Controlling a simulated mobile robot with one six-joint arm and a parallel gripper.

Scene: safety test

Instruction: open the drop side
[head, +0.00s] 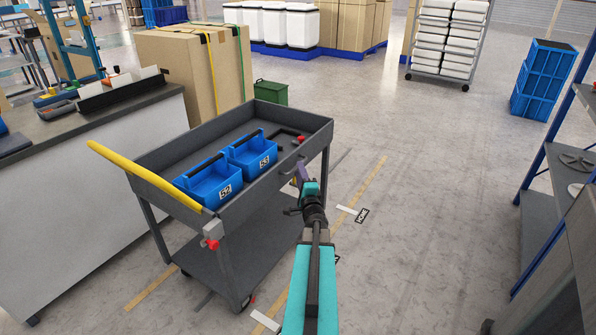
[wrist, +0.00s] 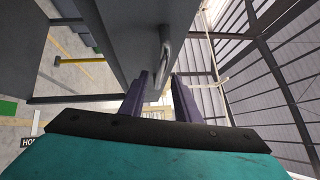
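A dark grey cart (head: 255,230) stands left of centre. Its long side panel (head: 262,187), facing my arm, is upright. A grey bar handle (head: 290,166) sits on that panel towards its right end; it also shows in the wrist view (wrist: 164,50). My gripper (head: 300,175) is at the panel beside the handle. In the wrist view its two purple fingers (wrist: 160,97) are apart, with the handle showing between and beyond them; whether they touch it I cannot tell. A red knob (head: 212,244) is on the cart's near corner.
Two blue totes, marked 52 (head: 212,186) and 53 (head: 255,157), stand in the cart's tray. A yellow push bar (head: 140,174) is at its left end. A workbench (head: 90,190) is to the left, a blue-framed shelf (head: 545,200) to the right. Floor between is clear.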

